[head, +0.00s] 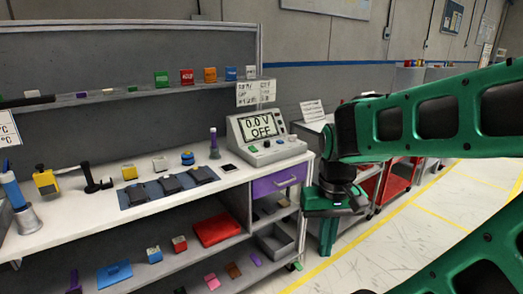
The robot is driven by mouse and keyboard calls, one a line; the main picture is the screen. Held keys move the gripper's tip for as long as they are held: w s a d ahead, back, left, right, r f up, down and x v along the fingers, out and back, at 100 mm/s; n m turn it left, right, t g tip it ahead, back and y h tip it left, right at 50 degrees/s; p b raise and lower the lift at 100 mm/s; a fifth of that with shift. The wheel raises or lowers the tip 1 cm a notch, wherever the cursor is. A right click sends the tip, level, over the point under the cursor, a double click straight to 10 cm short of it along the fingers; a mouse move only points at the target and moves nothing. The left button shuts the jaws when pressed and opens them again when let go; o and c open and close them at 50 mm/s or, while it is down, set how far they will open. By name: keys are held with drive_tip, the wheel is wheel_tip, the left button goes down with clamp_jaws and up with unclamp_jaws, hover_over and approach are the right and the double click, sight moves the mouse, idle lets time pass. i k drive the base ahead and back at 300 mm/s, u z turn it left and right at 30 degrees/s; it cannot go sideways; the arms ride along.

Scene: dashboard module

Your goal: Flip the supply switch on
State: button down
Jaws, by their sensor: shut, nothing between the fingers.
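The supply (240,137) is a pale box with a sloped front at the right end of the white workbench. Its display (262,126) reads 0.0 V and OFF. Small controls (267,144) sit on the panel below the display; which of them is the switch is too small to tell. My gripper (328,250) hangs pointing down to the right of the supply, beyond the bench's right end and lower than the supply's panel. It is shut and empty, apart from the supply and the bench.
A purple drawer (280,182) is under the bench top, below the supply. A shelf (130,96) with coloured boxes runs behind. Red carts (402,182) stand behind my arm. Open floor lies right of the bench.

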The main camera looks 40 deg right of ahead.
sight(253, 148)
drive_tip(key=k, duration=0.8)
drive_tip(key=z, duration=0.45)
drive_tip(key=i, duration=2)
drive_tip(key=u, duration=0.4)
